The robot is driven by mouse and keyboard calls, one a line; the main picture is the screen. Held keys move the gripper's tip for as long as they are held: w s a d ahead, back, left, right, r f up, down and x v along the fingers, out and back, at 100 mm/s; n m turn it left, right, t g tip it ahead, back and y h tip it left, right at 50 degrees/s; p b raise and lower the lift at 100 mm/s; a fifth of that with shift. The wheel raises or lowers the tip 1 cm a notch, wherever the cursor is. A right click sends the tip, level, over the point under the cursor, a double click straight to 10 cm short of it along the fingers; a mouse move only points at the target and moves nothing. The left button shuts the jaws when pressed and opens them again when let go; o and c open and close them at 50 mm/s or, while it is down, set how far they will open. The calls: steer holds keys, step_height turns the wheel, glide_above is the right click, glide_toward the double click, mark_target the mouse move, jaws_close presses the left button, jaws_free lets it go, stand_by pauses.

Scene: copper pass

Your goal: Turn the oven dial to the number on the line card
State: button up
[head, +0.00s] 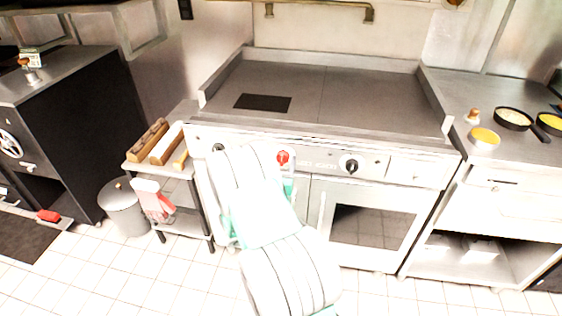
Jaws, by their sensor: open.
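The range's front panel (322,157) carries a black round dial (351,165) with a light pointer, right of the middle. Printed lettering left of it is too small to read. A red knob (282,158) sits further left, and a dark knob (218,149) is at the far left. My white arm reaches up from the bottom middle to the range front, covering part of the panel left of the red knob. My gripper's fingers are hidden behind the arm. A small card (30,57) stands on the left counter; its text is unreadable, and I cannot tell if it is the line card.
The oven door (372,228) is shut below the dial. A small rack (187,178) with wooden blocks and a grey bin (123,207) stand left.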

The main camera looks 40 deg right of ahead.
jaws_close()
stand_by(0.6)
